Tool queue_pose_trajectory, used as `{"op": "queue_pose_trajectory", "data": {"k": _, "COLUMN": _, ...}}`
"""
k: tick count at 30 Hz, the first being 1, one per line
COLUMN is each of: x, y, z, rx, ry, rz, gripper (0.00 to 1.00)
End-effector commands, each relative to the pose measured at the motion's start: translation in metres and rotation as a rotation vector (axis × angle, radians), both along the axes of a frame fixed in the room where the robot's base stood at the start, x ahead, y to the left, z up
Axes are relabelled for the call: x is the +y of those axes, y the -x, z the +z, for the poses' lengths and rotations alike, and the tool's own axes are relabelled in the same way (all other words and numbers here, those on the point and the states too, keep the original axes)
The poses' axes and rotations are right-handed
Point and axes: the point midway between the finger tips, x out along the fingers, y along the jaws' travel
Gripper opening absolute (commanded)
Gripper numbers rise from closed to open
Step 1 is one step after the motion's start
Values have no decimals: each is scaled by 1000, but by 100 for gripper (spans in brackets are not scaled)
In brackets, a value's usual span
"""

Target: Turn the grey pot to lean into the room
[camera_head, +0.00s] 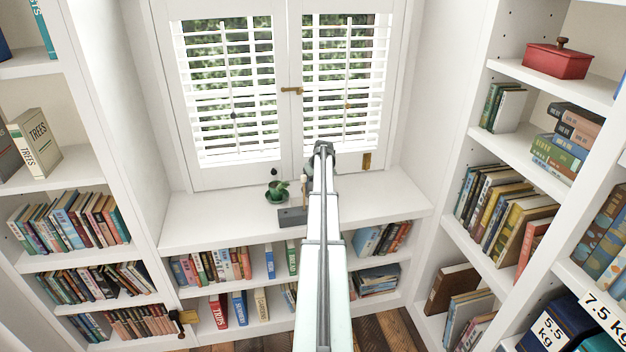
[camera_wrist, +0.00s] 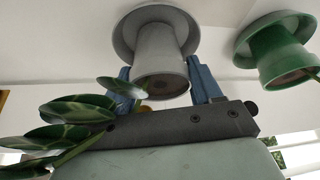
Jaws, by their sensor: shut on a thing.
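The grey pot (camera_wrist: 160,48) stands on its grey saucer (camera_wrist: 118,38) in the wrist view, which shows it upside down. My gripper (camera_wrist: 161,78) has its blue fingers on both sides of the pot and is shut on it. Green leaves (camera_wrist: 75,108) spread to the left in the wrist view, in front of the dark gripper body. In the head view the gripper's dark body (camera_head: 292,217) is over the white sill, and my arm hides the grey pot.
A green pot (camera_wrist: 278,52) stands close beside the grey pot; its plant (camera_head: 277,190) shows left of my arm. The white sill (camera_head: 205,220) has free room on both sides. Shuttered windows (camera_head: 225,90) stand behind it, and bookshelves (camera_head: 70,220) flank it.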

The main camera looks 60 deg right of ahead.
Motion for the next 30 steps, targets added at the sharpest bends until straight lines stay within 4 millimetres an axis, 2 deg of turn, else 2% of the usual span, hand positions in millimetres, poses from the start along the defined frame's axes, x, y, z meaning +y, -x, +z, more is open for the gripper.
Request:
{"op": "queue_pose_trajectory", "data": {"k": 3, "x": 0, "y": 0, "z": 0, "rx": -1, "ry": 0, "rz": 0, "gripper": 15}}
{"op": "queue_pose_trajectory", "data": {"k": 4, "x": 0, "y": 0, "z": 0, "rx": -1, "ry": 0, "rz": 0, "gripper": 66}}
{"op": "queue_pose_trajectory", "data": {"k": 12, "x": 0, "y": 0, "z": 0, "rx": 0, "ry": 0, "rz": 0, "gripper": 92}}
{"op": "queue_pose_trajectory", "data": {"k": 23, "x": 0, "y": 0, "z": 5, "rx": 0, "ry": 0, "rz": 0, "gripper": 94}}
{"op": "queue_pose_trajectory", "data": {"k": 30, "x": 0, "y": 0, "z": 38, "rx": 0, "ry": 2, "rz": 1, "gripper": 94}}
